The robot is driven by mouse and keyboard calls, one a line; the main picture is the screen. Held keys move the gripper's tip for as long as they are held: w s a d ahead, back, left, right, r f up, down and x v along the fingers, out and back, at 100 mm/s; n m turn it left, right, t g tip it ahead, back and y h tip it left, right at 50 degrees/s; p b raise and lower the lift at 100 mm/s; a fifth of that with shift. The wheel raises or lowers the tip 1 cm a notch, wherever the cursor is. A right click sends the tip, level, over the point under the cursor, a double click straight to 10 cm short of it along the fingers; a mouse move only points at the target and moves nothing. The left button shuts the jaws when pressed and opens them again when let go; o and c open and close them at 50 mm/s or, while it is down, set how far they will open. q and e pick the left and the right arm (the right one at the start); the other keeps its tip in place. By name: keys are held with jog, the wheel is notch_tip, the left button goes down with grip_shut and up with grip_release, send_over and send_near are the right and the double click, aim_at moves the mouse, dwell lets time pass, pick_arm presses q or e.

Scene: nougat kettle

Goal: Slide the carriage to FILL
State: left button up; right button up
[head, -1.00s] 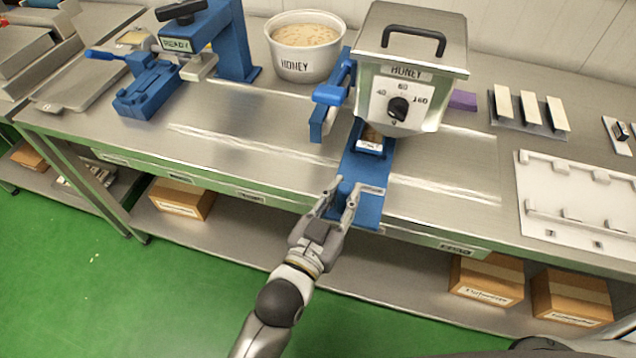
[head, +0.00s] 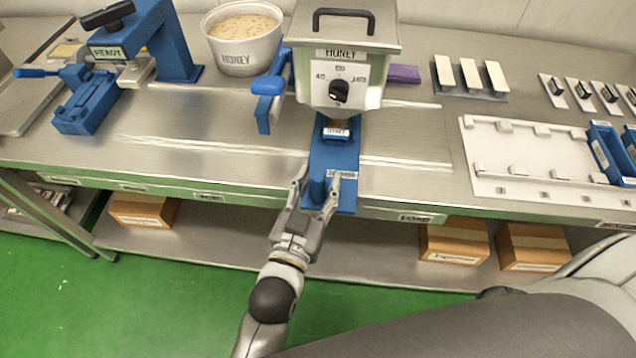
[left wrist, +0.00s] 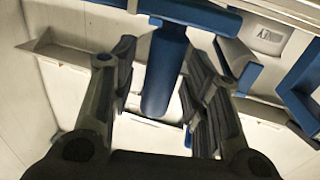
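The blue carriage (head: 343,158) lies on the bench beneath the steel HONEY kettle (head: 347,75). A small blue mould with a white label (head: 338,132) sits on it under the spout. An upright blue handle post (head: 317,186) stands at the carriage's front end. My left gripper (head: 318,184) is at the bench front with its fingers on either side of this post. In the left wrist view the post (left wrist: 165,72) stands between the spread fingers, with a gap on the left finger's side; contact on the right is unclear. My right gripper is out of view.
A blue lever (head: 268,87) hangs left of the kettle, beside a HONEY tub (head: 243,40). A blue READY press (head: 165,45) stands further left. A white rack (head: 520,160) lies at right. A LOAD label (head: 418,217) marks the bench edge. My grey arm crosses the lower right.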

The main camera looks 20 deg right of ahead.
pick_arm(q)
jog(key=v, duration=1.2)
dwell(0.5)
jog(key=s+a+f+g+y, duration=0.15)
jog(key=a+f, duration=0.25)
jog(key=f, duration=0.8)
jog(key=a+f+n+g+y, duration=0.1)
jog(key=a+f+g+y, duration=0.2)
jog(key=f, duration=0.9)
jog(key=s+a+f+g+y, duration=0.15)
jog(key=a+f, duration=0.25)
jog(key=f, duration=0.8)
jog(key=s+a+f+n+g+y, duration=0.3)
jog(key=s+a+f+g, duration=0.4)
jog(key=s+a+f, duration=1.1)
jog(key=s+f+y, duration=0.1)
jog(key=s, duration=0.2)
jog(key=shift+s+f+n+g+y, duration=0.2)
jog(key=shift+s+n+g+y, duration=0.1)
jog(key=shift+n, duration=0.1)
